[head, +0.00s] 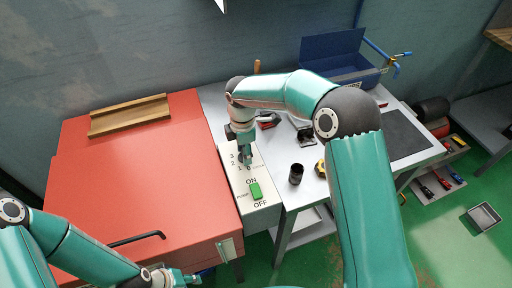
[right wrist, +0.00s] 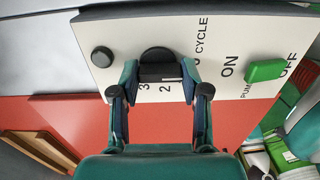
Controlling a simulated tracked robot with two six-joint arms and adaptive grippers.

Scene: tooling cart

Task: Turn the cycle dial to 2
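The cycle dial (right wrist: 157,58) is a black knob on the white control panel (right wrist: 225,25), with printed numbers beside it. The 3 and 2 show below it in the right wrist view; the 1 is hidden by a finger. My right gripper (right wrist: 160,78) has one finger at each side of the knob, and both fingertips appear to touch it. In the head view my right gripper (head: 245,153) reaches down to the panel and covers most of the dial. Where the dial points is not clear. My left gripper (head: 180,277) is low at the bottom edge, away from the panel; its fingers are too small to read.
A green pump switch (head: 255,190) and a black button (right wrist: 102,57) flank the dial. The red lid (head: 130,190) lies left of the panel, with a black handle (head: 138,239).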

